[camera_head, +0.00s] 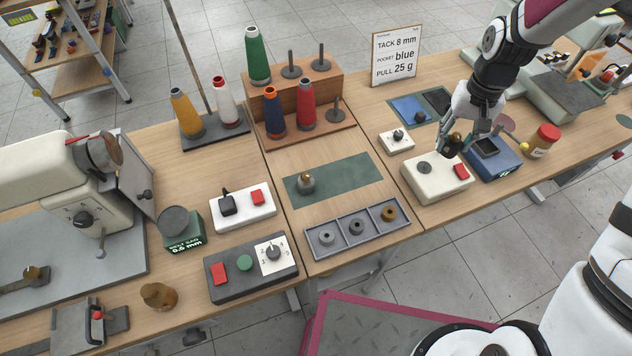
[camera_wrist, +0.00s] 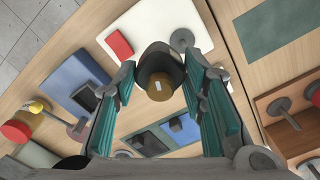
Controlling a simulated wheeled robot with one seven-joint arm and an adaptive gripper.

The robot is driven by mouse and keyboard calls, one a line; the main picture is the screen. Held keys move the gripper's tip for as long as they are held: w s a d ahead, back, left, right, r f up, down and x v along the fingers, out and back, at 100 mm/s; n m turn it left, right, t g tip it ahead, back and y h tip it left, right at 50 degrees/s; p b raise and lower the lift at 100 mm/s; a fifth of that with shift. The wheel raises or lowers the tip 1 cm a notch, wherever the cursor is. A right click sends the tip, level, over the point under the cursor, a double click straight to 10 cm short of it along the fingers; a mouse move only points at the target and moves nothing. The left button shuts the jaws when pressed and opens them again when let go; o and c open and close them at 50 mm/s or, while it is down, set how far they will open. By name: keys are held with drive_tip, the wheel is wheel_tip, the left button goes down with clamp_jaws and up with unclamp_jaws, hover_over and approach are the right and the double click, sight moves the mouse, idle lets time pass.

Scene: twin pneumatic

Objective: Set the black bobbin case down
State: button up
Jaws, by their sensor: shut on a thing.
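My gripper (camera_head: 456,141) is at the right part of the bench, shut on the black bobbin case (camera_head: 446,151). In the wrist view the case (camera_wrist: 154,62) sits between the two green-padded fingers, with its brass knob facing the camera. The case is over the white box (camera_head: 430,187), which has a grey disc and a red button on top. The white box (camera_wrist: 140,25) shows behind the case in the wrist view. I cannot tell whether the case touches it. The fingers hide part of the case in the head view.
A blue device (camera_head: 500,164) with a dark screen stands right of the white box. A jar with a red lid (camera_head: 545,140) is beyond it. A small white box with a knob (camera_head: 397,146) is to the left. A three-compartment tray (camera_head: 382,235) holds bobbins. Bare wood lies around the green mat (camera_head: 345,178).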

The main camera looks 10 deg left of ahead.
drive_tip(key=s+a+f+n+b, duration=0.1)
drive_tip(key=s+a+f+n, duration=0.1)
drive_tip(key=s+a+n, duration=0.2)
drive_tip(key=s+a+f+n+b, duration=0.2)
drive_tip(key=s+a+n, duration=0.2)
drive_tip(key=s+n, duration=0.1)
drive_tip(key=s+a+f+n+b, duration=0.2)
drive_tip(key=s+a+n, duration=0.2)
drive_tip(key=s, duration=0.2)
drive_tip(key=shift+f+n, duration=0.25)
drive_tip(key=shift+n, duration=0.15)
drive_tip(key=shift+s+a+b, duration=0.1)
drive_tip(key=shift+s+b, duration=0.05)
drive_tip(key=shift+b, duration=0.15)
drive_tip(key=shift+n, duration=0.3)
drive_tip(key=w+a, duration=0.2)
drive_tip(key=w, duration=0.2)
drive_tip(key=w+a+f, duration=0.1)
drive_tip(key=w+a, duration=0.1)
drive_tip(key=w, duration=0.3)
drive_tip(key=w+a, duration=0.3)
drive_tip(key=w, duration=0.1)
drive_tip(key=shift+w+f, duration=0.25)
drive_tip(key=shift+w+a+f, duration=0.1)
drive_tip(key=shift+w+f, duration=0.05)
drive_tip(key=shift+f, duration=1.6)
drive_tip(key=shift+f, duration=0.2)
drive_tip(key=o, duration=1.2)
drive_tip(key=shift+o, duration=0.4)
